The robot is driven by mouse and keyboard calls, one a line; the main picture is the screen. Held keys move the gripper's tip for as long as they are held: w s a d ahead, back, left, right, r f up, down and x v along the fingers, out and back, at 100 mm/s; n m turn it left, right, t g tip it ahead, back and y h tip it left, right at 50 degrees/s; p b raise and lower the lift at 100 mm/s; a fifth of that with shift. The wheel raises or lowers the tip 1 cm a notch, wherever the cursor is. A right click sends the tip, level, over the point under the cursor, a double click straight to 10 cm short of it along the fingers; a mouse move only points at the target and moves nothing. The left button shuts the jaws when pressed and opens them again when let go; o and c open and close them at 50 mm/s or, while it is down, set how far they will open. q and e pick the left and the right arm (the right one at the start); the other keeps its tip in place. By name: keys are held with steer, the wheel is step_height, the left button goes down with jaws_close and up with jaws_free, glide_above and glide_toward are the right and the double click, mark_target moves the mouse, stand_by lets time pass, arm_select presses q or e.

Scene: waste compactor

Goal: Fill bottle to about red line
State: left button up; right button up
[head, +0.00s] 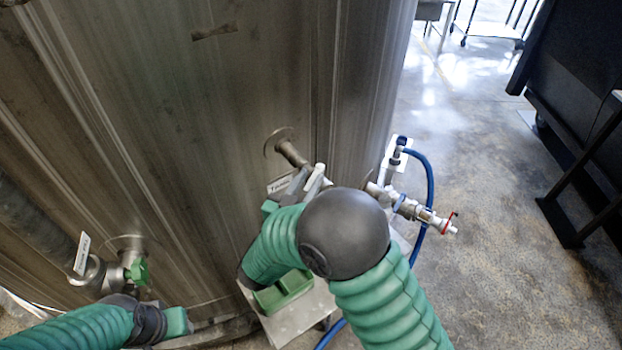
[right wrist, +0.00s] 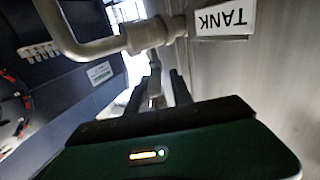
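The bottle and its red line are not visible in either view. A metal tank (head: 270,85) fills the left and middle of the head view. A pipe with a valve (head: 292,153) comes out of its wall above a white TANK label (head: 278,185), which also shows in the right wrist view (right wrist: 225,20). My right gripper (head: 303,182) is at this pipe, partly hidden by my arm. In the right wrist view its two fingers (right wrist: 158,90) stand apart, with a grey metal part between them; contact is unclear. My left gripper (head: 175,321) is low at the left, its fingers hidden.
A lower tank valve with a green handle (head: 138,271) is above my left gripper. Right of my right arm are a metal fitting with a red-ringed end (head: 447,222) and a blue hose (head: 430,175). Dark equipment (head: 575,90) stands at right; the floor between (head: 490,200) is clear.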

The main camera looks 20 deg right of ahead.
steer(key=shift+a, duration=0.35)
steer(key=shift+c, duration=2.3)
steer(key=shift+s+d+r, duration=0.1)
steer(key=shift+s+d, duration=0.05)
steer(key=shift+d, duration=0.35)
steer(key=shift+s+d, duration=0.15)
steer(key=shift+d, duration=0.3)
jaws_close()
steer(key=shift+w+a, duration=0.2)
steer(key=shift+a, duration=0.15)
steer(key=shift+d, duration=0.15)
